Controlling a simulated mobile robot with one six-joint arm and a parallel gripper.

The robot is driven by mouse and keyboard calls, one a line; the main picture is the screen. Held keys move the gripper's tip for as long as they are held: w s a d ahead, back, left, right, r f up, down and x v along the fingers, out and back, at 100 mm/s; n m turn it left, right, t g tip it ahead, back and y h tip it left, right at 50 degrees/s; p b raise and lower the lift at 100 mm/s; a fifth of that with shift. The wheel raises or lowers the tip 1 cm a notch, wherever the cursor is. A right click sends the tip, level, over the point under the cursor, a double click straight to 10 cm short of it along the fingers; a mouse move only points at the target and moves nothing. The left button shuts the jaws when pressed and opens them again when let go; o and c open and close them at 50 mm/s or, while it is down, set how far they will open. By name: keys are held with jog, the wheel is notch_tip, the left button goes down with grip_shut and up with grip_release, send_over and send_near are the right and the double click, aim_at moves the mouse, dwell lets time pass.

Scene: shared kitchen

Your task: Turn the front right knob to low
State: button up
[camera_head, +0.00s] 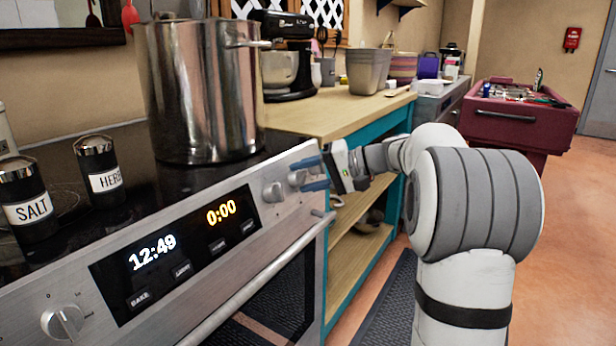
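The stove's front panel has a silver knob (272,191) right of the display and another silver knob (297,178) at its far right end. My gripper (310,174) is at that far-right knob, coming from the right. Its two blue-tipped fingers are apart, one above the other, with the knob at their tips. Whether the fingers touch the knob is too small to tell. The knob's markings and pointer are not readable here.
A large steel pot (198,95) stands on the black cooktop. Salt (30,200) and herb (101,172) jars stand at left. The oven handle (262,282) juts out below the panel. A teal-sided wooden counter (345,118) adjoins the stove. Another knob (64,321) is at lower left.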

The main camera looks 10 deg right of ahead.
jog(key=shift+o, duration=1.2)
jog(key=p+v, duration=0.2)
jog(key=v, duration=0.6)
jog(key=shift+p, duration=0.3)
